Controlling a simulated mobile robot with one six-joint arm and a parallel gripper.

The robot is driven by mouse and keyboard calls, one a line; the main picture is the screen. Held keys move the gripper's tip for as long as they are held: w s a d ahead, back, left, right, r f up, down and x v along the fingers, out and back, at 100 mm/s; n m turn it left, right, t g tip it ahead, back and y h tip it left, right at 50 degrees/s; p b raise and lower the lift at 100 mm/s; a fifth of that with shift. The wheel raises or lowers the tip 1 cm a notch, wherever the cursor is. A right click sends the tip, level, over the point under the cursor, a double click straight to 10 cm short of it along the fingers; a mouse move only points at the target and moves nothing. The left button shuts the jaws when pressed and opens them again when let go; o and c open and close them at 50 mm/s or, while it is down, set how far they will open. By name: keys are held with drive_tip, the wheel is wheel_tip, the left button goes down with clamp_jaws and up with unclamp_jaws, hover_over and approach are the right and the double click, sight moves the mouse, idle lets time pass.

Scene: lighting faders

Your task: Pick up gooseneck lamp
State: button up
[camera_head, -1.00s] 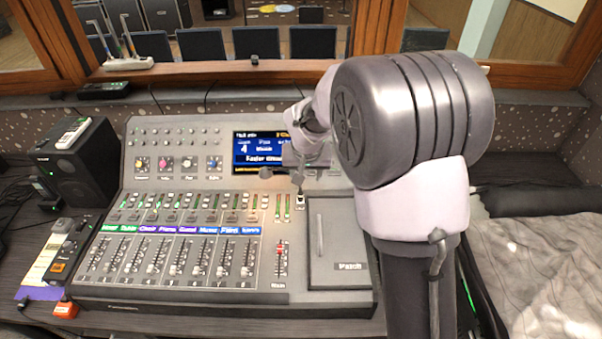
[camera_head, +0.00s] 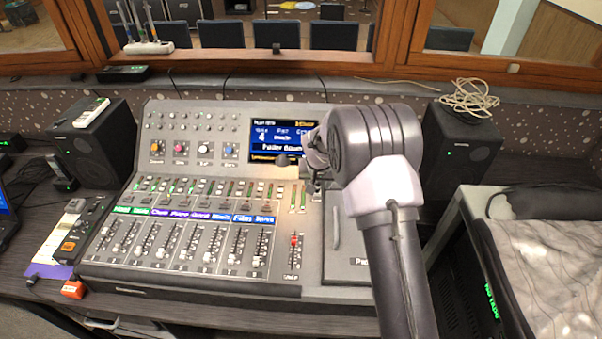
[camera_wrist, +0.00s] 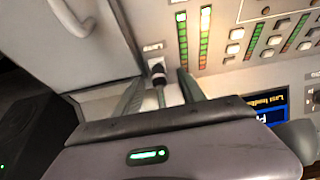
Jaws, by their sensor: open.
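The gooseneck lamp stands at the top of the mixing console, right of the level meters. In the head view its dark lamp head (camera_head: 282,160) shows in front of the screen, left of my gripper (camera_head: 316,170); my arm hides part of the neck. In the wrist view the thin neck (camera_wrist: 161,97) rises from a dark plug in a white-edged socket. My gripper (camera_wrist: 161,82) is open, with one finger on each side of the neck. I cannot tell whether either finger touches it. A grey rounded part at the right edge looks like the lamp head (camera_wrist: 298,136).
The console (camera_head: 190,283) fills the middle, with its lit screen (camera_head: 270,137) close behind the lamp and a lidded patch panel (camera_head: 343,262) to the right. Speakers stand at left (camera_head: 95,150) and right (camera_head: 458,150). A coiled cable (camera_head: 468,98) lies on the right speaker.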

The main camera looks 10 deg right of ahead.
clamp_jaws()
drive_tip(key=shift+r, duration=0.55)
wheel_tip(320, 180, up, 3)
drive_tip(key=shift+f+p, duration=0.2)
drive_tip(key=shift+p, duration=0.45)
drive_tip(key=s+a, duration=0.2)
drive_tip(key=a, duration=0.2)
drive_tip(key=s+a+r, duration=0.1)
drive_tip(key=a, duration=0.4)
drive_tip(key=s+a, duration=0.2)
drive_tip(key=a, duration=0.3)
drive_tip(key=shift+s+a+r, duration=0.2)
drive_tip(key=shift+s, duration=0.15)
drive_tip(key=shift+s+a+r+p, duration=0.15)
drive_tip(key=shift+r+p, duration=0.35)
drive_tip(key=shift+r, duration=0.3)
drive_tip(key=shift+w+a+r+p, duration=0.1)
drive_tip(key=shift+r+p, duration=0.35)
drive_tip(key=shift+r, duration=0.3)
